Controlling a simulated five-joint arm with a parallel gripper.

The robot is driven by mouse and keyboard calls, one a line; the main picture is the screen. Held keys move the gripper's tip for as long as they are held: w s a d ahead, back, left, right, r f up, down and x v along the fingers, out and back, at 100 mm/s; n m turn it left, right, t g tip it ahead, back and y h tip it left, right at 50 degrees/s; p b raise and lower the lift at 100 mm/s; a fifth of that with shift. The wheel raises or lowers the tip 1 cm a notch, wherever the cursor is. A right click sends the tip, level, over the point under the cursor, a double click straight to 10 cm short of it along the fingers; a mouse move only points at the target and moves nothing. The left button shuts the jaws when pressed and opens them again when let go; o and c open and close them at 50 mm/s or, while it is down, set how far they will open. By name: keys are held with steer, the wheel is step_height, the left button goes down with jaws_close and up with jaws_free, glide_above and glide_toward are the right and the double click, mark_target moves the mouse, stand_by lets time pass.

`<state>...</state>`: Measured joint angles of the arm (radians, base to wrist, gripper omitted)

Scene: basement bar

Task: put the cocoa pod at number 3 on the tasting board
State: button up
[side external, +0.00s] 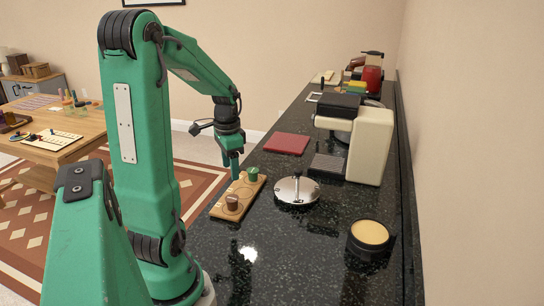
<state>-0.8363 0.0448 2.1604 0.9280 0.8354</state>
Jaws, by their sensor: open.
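The tasting board (218,212) is a light wooden strip lying on the dark counter in front of my arm. The numbers on the board are too small to read.
A silver round disc (297,190) lies right of the board. A black tub with a tan top (368,238) stands nearer. A cream machine (370,145) stands at the right, with a dark grille (328,165) beside it. A flat red mat (287,143) lies behind the board.

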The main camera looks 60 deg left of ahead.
steer(key=d+r+t, duration=0.2)
steer(key=d+r, duration=0.3)
steer(key=d, duration=0.7)
steer(key=d+r+t, duration=0.3)
steer(key=d+r, duration=0.2)
steer(key=d, duration=0.8)
steer(key=shift+t, duration=0.3)
steer(key=shift+s, duration=0.1)
